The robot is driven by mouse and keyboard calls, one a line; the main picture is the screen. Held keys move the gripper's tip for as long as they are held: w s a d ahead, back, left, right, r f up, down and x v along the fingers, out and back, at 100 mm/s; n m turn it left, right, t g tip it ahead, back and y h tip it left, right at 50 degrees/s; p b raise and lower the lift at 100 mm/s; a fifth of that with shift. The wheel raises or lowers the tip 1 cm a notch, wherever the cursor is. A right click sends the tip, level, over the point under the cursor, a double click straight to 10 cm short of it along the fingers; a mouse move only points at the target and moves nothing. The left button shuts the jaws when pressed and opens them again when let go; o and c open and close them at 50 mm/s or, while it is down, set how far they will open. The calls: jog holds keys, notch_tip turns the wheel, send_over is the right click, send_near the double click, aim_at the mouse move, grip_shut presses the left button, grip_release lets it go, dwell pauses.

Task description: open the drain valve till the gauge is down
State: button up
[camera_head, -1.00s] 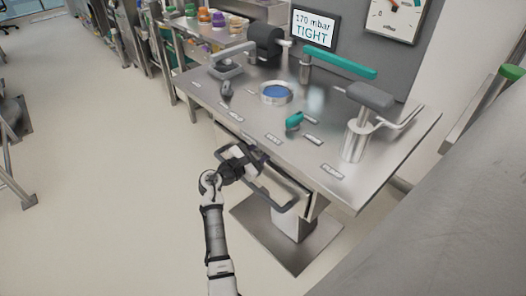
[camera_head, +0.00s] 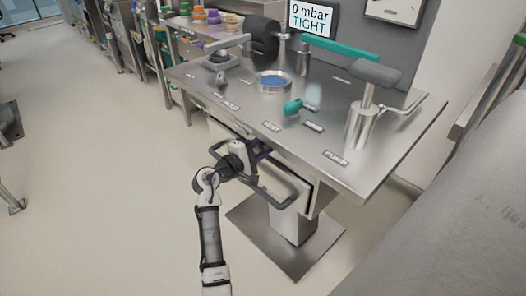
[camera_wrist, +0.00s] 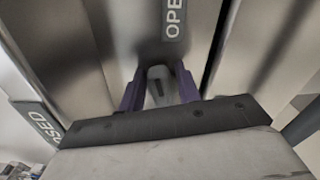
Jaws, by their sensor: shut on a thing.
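My gripper (camera_head: 252,150) is at the front edge of the steel table, below its top. In the wrist view its purple fingers (camera_wrist: 159,88) are shut on a grey valve lever (camera_wrist: 160,84). The lever lies in line with a plate (camera_wrist: 174,20) whose visible letters read "OPE". A plate ending in "SED" (camera_wrist: 38,120) is off to the left. In the head view my gripper hides the lever. The display (camera_head: 314,18) reads "0 mbar TIGHT". The dial gauge (camera_head: 397,10) is mostly cut off by the top edge, and its needle is out of view.
The steel table (camera_head: 225,118) carries a round ring with a blue centre (camera_head: 273,82), a teal knob (camera_head: 293,107), a teal lever (camera_head: 340,47) and a pump with a grey handle (camera_head: 375,72).

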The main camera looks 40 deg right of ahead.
jog(key=shift+f+m+b, duration=0.35)
jog(key=shift+m+b, duration=0.7)
jog(key=shift+m, duration=0.25)
jog(key=shift+a, duration=0.1)
jog(key=o, duration=0.7)
jog(key=shift+r, duration=0.1)
jog(key=shift+o, duration=0.2)
jog(key=s+a+b, duration=0.1)
jog(key=a, duration=1.2)
jog(key=shift+a, duration=0.4)
